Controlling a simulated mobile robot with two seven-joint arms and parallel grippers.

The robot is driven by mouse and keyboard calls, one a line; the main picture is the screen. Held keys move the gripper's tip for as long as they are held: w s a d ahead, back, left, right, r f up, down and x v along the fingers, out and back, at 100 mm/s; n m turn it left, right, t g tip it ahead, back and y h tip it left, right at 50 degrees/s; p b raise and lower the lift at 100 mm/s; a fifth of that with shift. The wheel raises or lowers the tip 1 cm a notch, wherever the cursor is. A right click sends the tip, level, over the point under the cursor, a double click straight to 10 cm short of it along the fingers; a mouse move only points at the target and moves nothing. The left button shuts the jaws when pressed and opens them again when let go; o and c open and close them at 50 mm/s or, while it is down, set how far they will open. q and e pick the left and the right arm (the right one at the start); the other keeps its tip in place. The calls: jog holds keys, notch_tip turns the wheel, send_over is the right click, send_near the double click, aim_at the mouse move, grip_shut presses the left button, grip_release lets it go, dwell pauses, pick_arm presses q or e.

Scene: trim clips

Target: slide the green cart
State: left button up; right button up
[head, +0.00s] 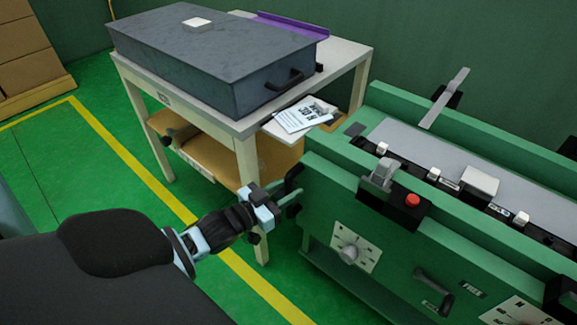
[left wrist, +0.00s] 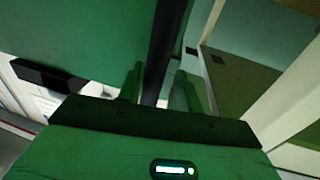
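The green cart (head: 395,225) stands on the right of the head view, a long box body with a knob, a red button and a grey top. A black upright handle (head: 292,180) sticks out at its left end. My left gripper (head: 284,207) is at this handle. In the left wrist view the handle (left wrist: 160,55) shows as a dark bar between my left gripper's two fingers (left wrist: 158,88), which sit close on both sides of it. The fingertips' contact is partly hidden in the head view. My right gripper is not in view.
A pale table (head: 247,128) with a dark grey case (head: 215,60) stands just left of the cart, close to my left gripper. A printed card (head: 304,115) lies at its corner. Cardboard boxes (head: 25,50) stand at the far left. The green floor beside the yellow line is clear.

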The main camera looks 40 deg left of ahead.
pick_arm(q)
jog(key=shift+s+d, duration=0.1)
jog(key=shift+s, duration=0.25)
jog(key=shift+p+v, duration=0.65)
jog(key=shift+v, duration=2.95)
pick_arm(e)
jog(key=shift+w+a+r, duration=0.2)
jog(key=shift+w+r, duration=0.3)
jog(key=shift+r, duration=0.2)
pick_arm(q)
jog(key=shift+f, duration=0.1)
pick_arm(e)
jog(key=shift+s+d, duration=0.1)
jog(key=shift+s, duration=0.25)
